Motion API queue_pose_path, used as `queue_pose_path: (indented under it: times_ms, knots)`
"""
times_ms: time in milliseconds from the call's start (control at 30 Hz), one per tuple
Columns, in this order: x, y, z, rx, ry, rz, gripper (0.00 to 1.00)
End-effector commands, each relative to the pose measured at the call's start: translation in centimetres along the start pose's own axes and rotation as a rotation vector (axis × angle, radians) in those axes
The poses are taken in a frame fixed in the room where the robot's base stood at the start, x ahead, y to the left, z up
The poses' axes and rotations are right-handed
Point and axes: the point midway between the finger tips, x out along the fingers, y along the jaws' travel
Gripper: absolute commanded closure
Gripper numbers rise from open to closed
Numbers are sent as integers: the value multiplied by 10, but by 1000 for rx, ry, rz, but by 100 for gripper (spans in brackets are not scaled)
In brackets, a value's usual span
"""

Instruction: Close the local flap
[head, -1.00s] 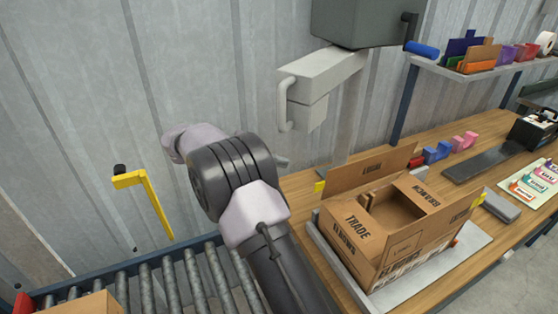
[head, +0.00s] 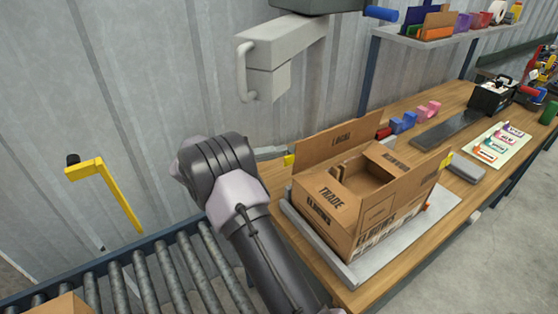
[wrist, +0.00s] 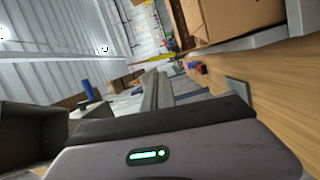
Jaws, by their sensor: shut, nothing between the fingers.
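The cardboard box (head: 375,226) stands on a grey plate on the bench with its top open. The local flap (head: 340,142), marked LOCAL, stands up along the box's wall side. A yellow tab (head: 289,160) shows at its left end. Other flaps show around the opening. In the wrist view the box (wrist: 230,22) is at the upper right, cut off by the frame. My gripper (wrist: 158,84) shows there with its fingers together, empty and apart from the box.
The grey plate (head: 405,255) lies under the box on the wooden bench (head: 355,291). A roller conveyor (head: 170,277) runs at the lower left. A grey fixture with a handle (head: 270,62) overhangs the bench's back. A yellow crank (head: 118,195) is at the left.

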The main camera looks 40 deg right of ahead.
Motion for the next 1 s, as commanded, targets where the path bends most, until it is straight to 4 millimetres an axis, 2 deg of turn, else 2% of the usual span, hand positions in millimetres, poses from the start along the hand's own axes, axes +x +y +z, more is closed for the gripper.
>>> queue_pose_path:
  times_ms: [200, 633, 1000]
  knots:
    - [3, 0, 13, 0, 0, -1, 100]
    - [2, 0, 13, 14, 0, -4, 100]
    - [-3, 2, 15, 122, 0, -31, 100]
